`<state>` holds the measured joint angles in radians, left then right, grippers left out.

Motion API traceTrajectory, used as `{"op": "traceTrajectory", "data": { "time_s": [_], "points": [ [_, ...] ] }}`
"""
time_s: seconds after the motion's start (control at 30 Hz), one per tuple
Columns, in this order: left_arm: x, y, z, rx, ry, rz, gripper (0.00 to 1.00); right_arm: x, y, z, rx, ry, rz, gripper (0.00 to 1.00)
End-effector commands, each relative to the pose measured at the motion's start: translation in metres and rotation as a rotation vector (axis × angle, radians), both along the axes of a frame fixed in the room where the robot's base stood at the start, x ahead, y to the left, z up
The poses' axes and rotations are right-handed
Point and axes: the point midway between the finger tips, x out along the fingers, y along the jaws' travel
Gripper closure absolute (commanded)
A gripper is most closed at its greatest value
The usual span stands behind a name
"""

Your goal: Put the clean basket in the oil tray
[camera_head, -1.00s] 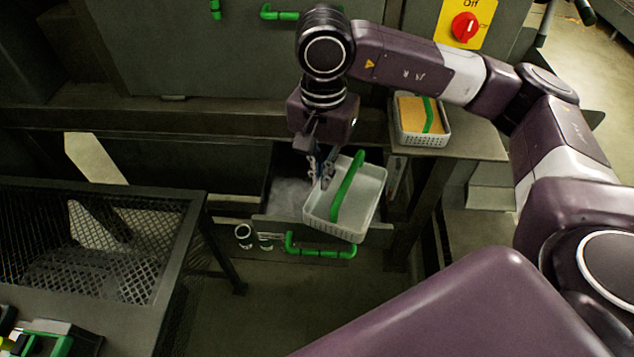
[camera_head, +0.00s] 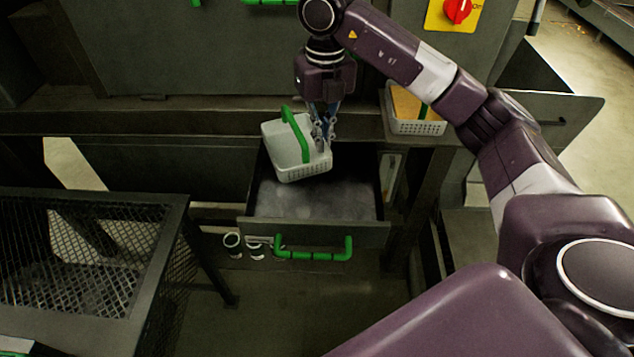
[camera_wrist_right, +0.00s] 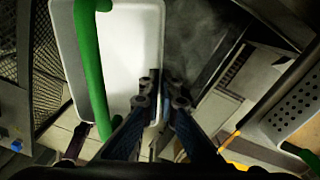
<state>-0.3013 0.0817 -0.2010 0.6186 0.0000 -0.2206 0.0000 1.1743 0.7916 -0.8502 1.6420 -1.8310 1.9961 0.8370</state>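The empty white basket (camera_head: 288,147) with a green handle hangs tilted over the back left of the pulled-out metal tray (camera_head: 312,228), which looks like the oil tray. The tray's floor is greyish and cloudy, and its front has a green handle. My right gripper (camera_head: 325,130) is at the basket's right side. In the right wrist view its fingers (camera_wrist_right: 164,92) straddle the right wall of the basket (camera_wrist_right: 130,45), shut on it. Whether the basket touches the tray's back edge is hard to tell. My left gripper is not in view.
Another white basket (camera_head: 418,127) with yellow-orange contents stands on the ledge to the right, partly behind my right arm. A dark mesh-sided frame (camera_head: 170,212) stands at the left. Round pipe ends (camera_head: 233,241) show below the tray. The tray's front area is clear.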

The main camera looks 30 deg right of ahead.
Motion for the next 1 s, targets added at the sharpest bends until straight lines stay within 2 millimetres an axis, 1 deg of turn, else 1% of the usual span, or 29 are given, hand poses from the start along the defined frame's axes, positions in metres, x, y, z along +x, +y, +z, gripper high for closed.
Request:
{"op": "traceTrajectory", "data": {
  "time_s": [0.03,0.1,0.2,0.33,0.43,0.67,0.9,1.0],
  "points": [
    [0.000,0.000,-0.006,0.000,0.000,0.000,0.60,0.002,-0.003,-0.005,0.002,0.000,-0.086,1.00],
    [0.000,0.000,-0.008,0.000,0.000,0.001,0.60,0.004,-0.007,-0.008,0.003,-0.001,-0.198,1.00],
    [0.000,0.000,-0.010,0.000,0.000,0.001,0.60,0.006,-0.011,-0.011,0.003,0.000,-0.314,1.00],
    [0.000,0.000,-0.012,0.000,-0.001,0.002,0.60,0.008,-0.014,-0.014,0.002,0.000,-0.393,1.00],
    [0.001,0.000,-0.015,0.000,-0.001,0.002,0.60,0.007,-0.013,-0.025,0.003,0.002,-0.409,1.00],
    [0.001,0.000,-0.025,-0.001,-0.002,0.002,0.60,0.006,-0.012,-0.075,0.004,0.005,-0.409,1.00],
    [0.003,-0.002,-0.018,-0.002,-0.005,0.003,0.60,0.006,-0.014,-0.134,0.001,0.005,-0.408,1.00],
    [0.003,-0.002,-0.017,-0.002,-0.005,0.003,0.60,0.007,-0.014,-0.153,0.002,0.003,-0.408,1.00]
  ]
}}
